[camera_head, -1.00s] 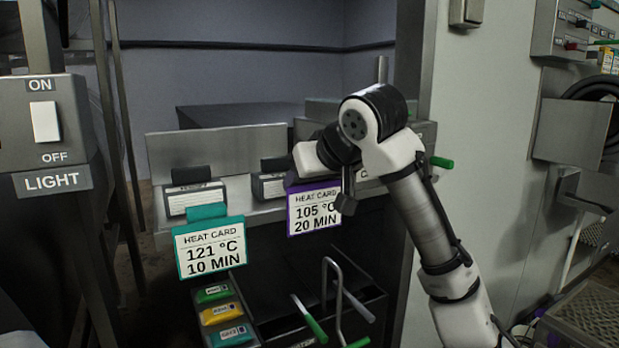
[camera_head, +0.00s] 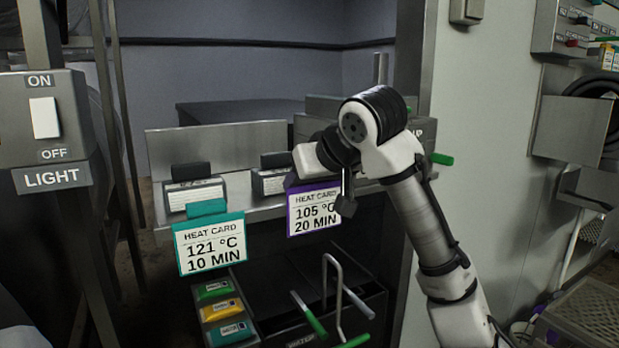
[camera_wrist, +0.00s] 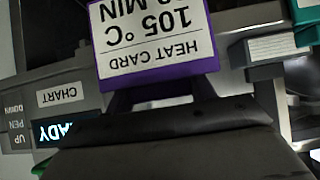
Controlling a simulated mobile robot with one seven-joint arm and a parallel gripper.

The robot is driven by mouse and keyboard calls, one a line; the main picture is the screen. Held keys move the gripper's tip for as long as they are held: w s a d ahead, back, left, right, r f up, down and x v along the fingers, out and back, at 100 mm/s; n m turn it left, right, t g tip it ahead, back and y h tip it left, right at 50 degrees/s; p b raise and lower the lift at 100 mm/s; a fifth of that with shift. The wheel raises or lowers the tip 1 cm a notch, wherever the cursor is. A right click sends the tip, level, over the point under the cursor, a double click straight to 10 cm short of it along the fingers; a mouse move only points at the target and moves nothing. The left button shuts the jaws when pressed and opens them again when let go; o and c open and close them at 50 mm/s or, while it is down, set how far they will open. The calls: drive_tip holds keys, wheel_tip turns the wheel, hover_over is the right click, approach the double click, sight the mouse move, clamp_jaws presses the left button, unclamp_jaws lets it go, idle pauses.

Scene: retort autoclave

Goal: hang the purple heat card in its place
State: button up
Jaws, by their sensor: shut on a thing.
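The purple heat card (camera_head: 314,211), reading 105 °C 20 MIN, is upright in front of the metal rail, right of the teal card. My gripper (camera_head: 338,178) is at its top edge, partly hidden behind my own wrist. In the wrist view the purple card (camera_wrist: 155,45) appears upside down, its purple grip running into the dark gripper (camera_wrist: 165,125), which is shut on it. A dark holder with a white label (camera_head: 268,184) sits just left of the purple card on the rail. Whether the card touches the rail or a hook is hidden.
The teal heat card (camera_head: 209,246), 121 °C 10 MIN, hangs at the left holder (camera_head: 192,196). Below are coloured tags (camera_head: 220,312) and green-tipped levers (camera_head: 315,322). A light switch panel (camera_head: 45,120) stands left. A green-tipped handle (camera_head: 441,159) sticks out right of my wrist.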

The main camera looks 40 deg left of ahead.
sight(315, 192)
drive_tip(key=shift+s+f+b, duration=0.15)
drive_tip(key=shift+f+b, duration=0.6)
drive_tip(key=shift+f, duration=1)
drive_tip(key=o, duration=1)
drive_tip(key=shift+d+r, duration=0.1)
drive_tip(key=shift+o, duration=0.3)
drive_tip(key=b+v, duration=0.1)
drive_tip(key=v, duration=1)
drive_tip(key=shift+r, duration=0.15)
drive_tip(key=v, duration=0.3)
drive_tip(key=shift+r, duration=0.2)
